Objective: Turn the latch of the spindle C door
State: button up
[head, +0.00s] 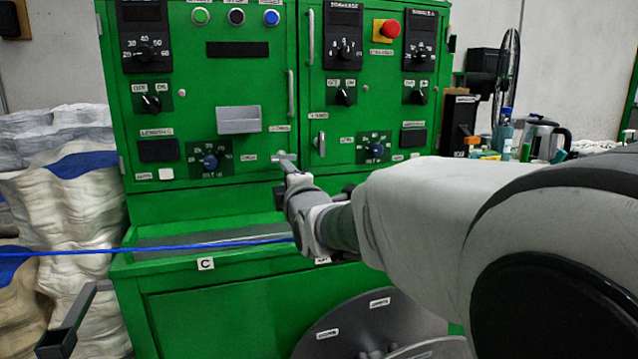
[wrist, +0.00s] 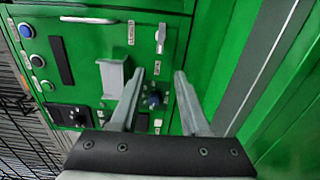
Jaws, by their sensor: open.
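The left green door (head: 200,90) of the cabinet stands shut above a tag marked C (head: 205,264). Its small silver latch (wrist: 160,38) shows in the wrist view, beyond and between my fingertips, with clear space before it. My gripper (wrist: 160,74) is open and empty, its two fingers apart and pointing at the door front. In the head view my gripper (head: 289,170) is at the door's lower right corner; I cannot clearly separate the latch from the fingertips there.
The right door has its own silver latch (head: 321,143). A silver box (head: 239,120) and a blue knob (head: 210,161) are on the left door. A blue cable (head: 150,248) runs across below. White sacks (head: 70,190) stand left; a grey reel (head: 360,320) is below my arm.

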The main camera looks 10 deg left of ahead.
jog(key=v, duration=0.5)
jog(key=shift+p, duration=0.35)
jog(key=s+d+f+m+g+h, duration=0.2)
jog(key=s+d+f+m, duration=0.15)
jog(key=d+m, duration=0.4)
jog(key=s+d+f+m+g+h, duration=0.25)
jog(key=s+d+m, duration=0.2)
jog(key=d, duration=0.55)
jog(key=s+d+f+m+g+h, duration=0.1)
jog(key=s+d+f+m+g, duration=0.2)
jog(key=s, duration=0.4)
jog(key=s+d+f+m+g+h, duration=0.1)
jog(key=s+d+f+m, duration=0.1)
jog(key=s+d+m, duration=0.4)
jog(key=s+d+f+m+g+h, duration=0.2)
jog(key=s+f+m, duration=0.1)
jog(key=s, duration=0.5)
notch_tip(320, 180, up, 21)
jog(key=p, duration=2.1)
jog(key=shift+w+a+n+y, duration=0.3)
jog(key=shift+w+a+y, duration=0.05)
jog(key=shift+w, duration=0.1)
